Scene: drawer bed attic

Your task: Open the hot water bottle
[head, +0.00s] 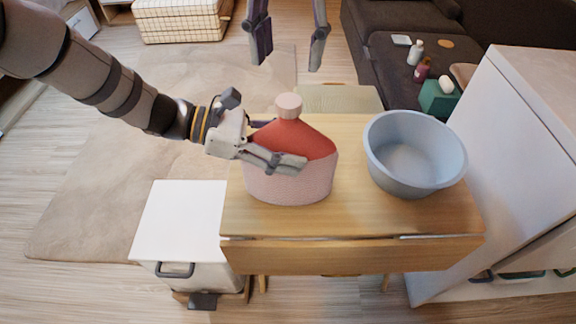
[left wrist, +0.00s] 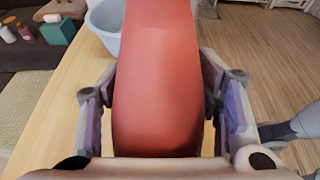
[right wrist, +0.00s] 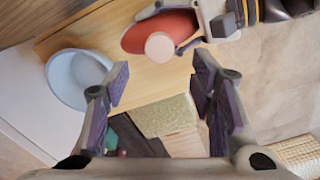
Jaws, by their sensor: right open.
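The hot water bottle (head: 290,187) stands upright on the wooden table. It has a red rubber top, a pink knitted cover and a pale pink round cap (head: 289,105). The cap sits on the neck and shows from above in the right wrist view (right wrist: 160,47). My left gripper (head: 285,155) comes from the left with one finger on each side of the bottle's body, shut on it; the far finger is mostly hidden. The red body fills the space between the fingers in the left wrist view (left wrist: 158,80). My right gripper (head: 289,55) is open and empty, beyond and above the bottle.
A light blue basin (head: 415,185) stands on the table (head: 350,222) right of the bottle. A white cabinet (head: 525,130) is at the right. A dark sofa (head: 385,70) with small items lies behind.

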